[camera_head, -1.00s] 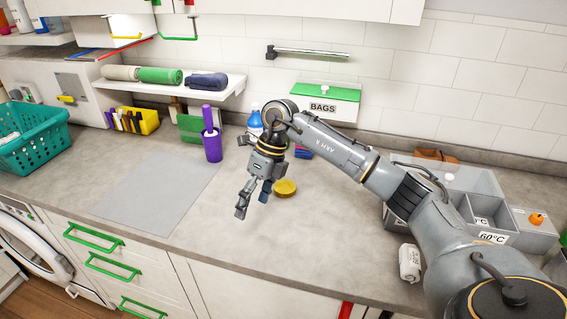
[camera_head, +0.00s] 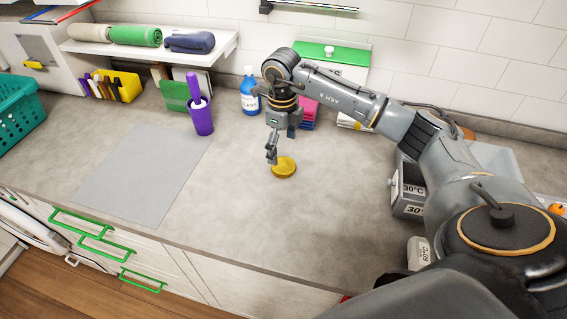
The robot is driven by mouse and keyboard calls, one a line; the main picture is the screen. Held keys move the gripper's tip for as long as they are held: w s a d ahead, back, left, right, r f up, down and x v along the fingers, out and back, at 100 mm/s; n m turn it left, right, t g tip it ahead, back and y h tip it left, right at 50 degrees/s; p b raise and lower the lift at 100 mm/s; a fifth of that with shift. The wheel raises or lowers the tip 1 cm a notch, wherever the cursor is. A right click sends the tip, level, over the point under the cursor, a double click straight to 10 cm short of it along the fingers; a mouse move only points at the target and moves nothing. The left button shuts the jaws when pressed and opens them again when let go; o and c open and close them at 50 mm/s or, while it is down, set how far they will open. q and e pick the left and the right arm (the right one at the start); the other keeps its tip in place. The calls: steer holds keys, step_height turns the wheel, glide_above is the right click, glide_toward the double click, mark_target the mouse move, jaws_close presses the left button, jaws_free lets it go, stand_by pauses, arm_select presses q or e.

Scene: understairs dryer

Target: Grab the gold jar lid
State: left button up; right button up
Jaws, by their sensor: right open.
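The gold jar lid (camera_head: 285,168) lies flat on the grey counter, near the middle of the view. My right gripper (camera_head: 272,157) points down just left of the lid's far-left edge. It is open, and its fingers overlap each other from this angle. Whether a finger touches the lid or the counter, I cannot tell. Nothing shows between the fingers. My left gripper is out of view.
A purple cup (camera_head: 201,120) and a blue bottle (camera_head: 249,92) stand behind and left of the gripper. A pink stack (camera_head: 307,113) is behind it. A flat grey mat (camera_head: 140,175) lies left. The counter in front is clear.

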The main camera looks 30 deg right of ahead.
mark_target(282, 164)
steer(key=shift+s+a+f+p, duration=0.1)
steer(key=shift+a+f+p, duration=0.05)
steer(key=shift+f+p, duration=0.45)
step_height(282, 164, down, 4)
steer(key=shift+r+p, duration=0.15)
steer(key=shift+p, duration=0.45)
steer(key=shift+f, duration=0.2)
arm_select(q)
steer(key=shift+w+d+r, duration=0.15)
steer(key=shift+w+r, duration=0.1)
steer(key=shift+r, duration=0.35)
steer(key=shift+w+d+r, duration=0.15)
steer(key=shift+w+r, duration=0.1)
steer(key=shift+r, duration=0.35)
arm_select(e)
steer(key=c, duration=0.8)
